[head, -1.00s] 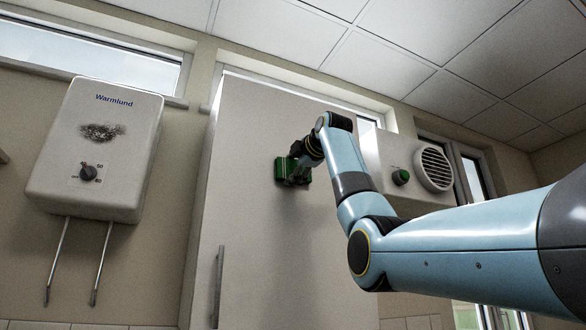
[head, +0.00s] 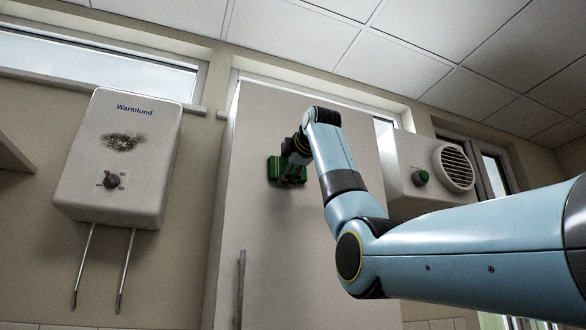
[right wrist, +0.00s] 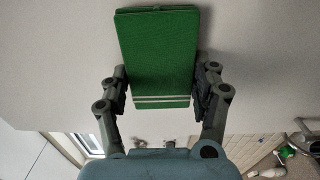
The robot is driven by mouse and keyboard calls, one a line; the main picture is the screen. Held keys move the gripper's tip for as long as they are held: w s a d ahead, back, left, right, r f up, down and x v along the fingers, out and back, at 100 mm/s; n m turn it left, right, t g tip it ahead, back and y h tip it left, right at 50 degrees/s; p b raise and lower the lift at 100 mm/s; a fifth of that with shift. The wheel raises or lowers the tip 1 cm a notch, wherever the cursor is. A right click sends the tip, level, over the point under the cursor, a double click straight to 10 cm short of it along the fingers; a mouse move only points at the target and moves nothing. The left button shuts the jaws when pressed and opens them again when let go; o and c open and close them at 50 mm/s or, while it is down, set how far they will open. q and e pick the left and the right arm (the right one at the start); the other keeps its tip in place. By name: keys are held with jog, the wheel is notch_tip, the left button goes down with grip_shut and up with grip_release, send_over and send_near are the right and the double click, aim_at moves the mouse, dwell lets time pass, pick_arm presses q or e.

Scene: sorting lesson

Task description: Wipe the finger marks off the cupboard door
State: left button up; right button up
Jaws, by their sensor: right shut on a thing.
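The cupboard door (head: 295,245) is tall, plain and light grey-beige, with a vertical bar handle (head: 240,290) low on its left side. My right gripper (head: 291,165) is at the upper part of the door, shut on a green pad (head: 273,168). In the right wrist view the green pad (right wrist: 158,50) sits between both fingers of my right gripper (right wrist: 160,82), with pale stripes near its lower end. The pad is at the door face; firm contact is hard to tell. I cannot make out finger marks on the door. My left gripper is out of view.
A white Warmlund heater (head: 95,195) with a dark smudge (head: 123,142) and a dial hangs left of the door. A box with a green knob and round vent (head: 405,165) is right of it. A shelf edge (head: 12,155) shows at far left.

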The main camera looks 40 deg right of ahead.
jog(key=shift+d, duration=0.1)
jog(key=b+v, duration=0.4)
jog(key=v, duration=0.2)
dwell(0.3)
jog(key=b+v, duration=0.1)
jog(key=v, duration=0.2)
jog(key=shift+b, duration=0.35)
